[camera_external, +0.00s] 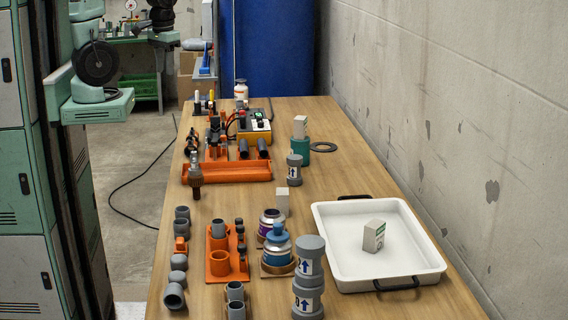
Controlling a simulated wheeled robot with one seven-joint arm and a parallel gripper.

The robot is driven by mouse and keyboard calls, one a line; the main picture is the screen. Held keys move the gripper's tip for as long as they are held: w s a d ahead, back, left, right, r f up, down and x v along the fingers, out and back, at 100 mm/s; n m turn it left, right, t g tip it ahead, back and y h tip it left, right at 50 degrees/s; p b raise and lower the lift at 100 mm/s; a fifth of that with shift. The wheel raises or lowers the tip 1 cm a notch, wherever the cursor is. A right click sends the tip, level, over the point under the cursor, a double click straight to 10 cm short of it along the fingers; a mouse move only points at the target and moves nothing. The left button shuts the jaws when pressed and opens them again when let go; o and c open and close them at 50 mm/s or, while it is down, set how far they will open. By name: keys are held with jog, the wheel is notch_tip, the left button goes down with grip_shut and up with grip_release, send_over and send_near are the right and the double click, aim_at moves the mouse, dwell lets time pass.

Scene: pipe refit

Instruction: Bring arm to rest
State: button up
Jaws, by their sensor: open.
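Links of my arm show at the upper left, a mint-green and dark pair of sections near the top edge. The arm runs out of the picture at the top. I cannot make out my gripper's fingers in this view. No object is seen held by the visible links.
A long wooden table (350,172) runs along the concrete wall. It bears orange racks (228,172), grey pipe fittings (174,296), blue-arrow pipe pieces (309,262) and bottles. A white tray (335,232) holds a small box (374,236). A blue barrel (275,50) stands behind. Green lockers (25,170) stand left.

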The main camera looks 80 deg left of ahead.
notch_tip(320, 180, down, 3)
jog(key=b, duration=0.2)
jog(key=shift+r+b, duration=0.1)
jog(key=shift+b, duration=0.3)
dwell(0.7)
